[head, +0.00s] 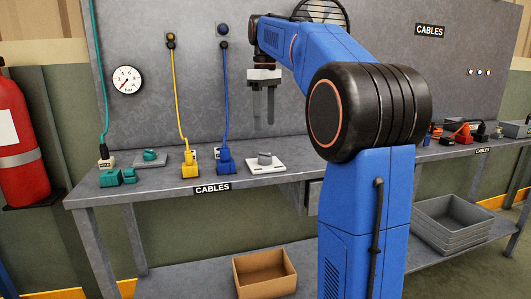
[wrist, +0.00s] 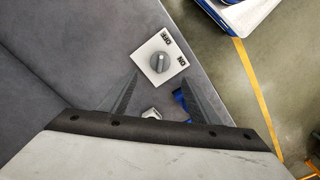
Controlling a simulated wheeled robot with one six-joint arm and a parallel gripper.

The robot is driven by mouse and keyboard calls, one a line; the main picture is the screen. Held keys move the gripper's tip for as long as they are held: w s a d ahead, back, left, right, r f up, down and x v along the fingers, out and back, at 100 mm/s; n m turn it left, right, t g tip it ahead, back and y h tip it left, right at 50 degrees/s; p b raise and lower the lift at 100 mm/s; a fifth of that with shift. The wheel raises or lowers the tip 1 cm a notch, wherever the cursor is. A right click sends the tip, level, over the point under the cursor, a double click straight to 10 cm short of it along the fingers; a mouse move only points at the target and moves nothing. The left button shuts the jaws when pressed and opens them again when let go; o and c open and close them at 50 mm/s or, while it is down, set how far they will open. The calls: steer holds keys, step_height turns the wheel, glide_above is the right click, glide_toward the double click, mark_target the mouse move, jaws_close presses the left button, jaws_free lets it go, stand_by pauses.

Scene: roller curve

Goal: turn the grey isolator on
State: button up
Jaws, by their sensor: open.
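The grey isolator (head: 265,159) is a grey knob on a white square plate on the bench, right of the blue plug. In the wrist view its grey knob (wrist: 158,62) sits on the plate, with an OFF label at the plate's upper side and ON at the right. The knob's ridge runs roughly up and down in that view. Which label it points to, I cannot tell for sure. My gripper (head: 264,120) hangs above the isolator, fingers pointing down, open and empty. In the wrist view the fingers (wrist: 163,82) are apart, with the isolator beyond their tips.
A cardboard box (head: 265,272) is on the lower shelf. Grey trays (head: 452,222) stand right.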

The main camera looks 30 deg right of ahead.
mark_target(265, 157)
step_height(265, 157, down, 11)
steer(key=shift+f, duration=0.2)
stand_by(0.3)
steer(key=c, duration=1.1)
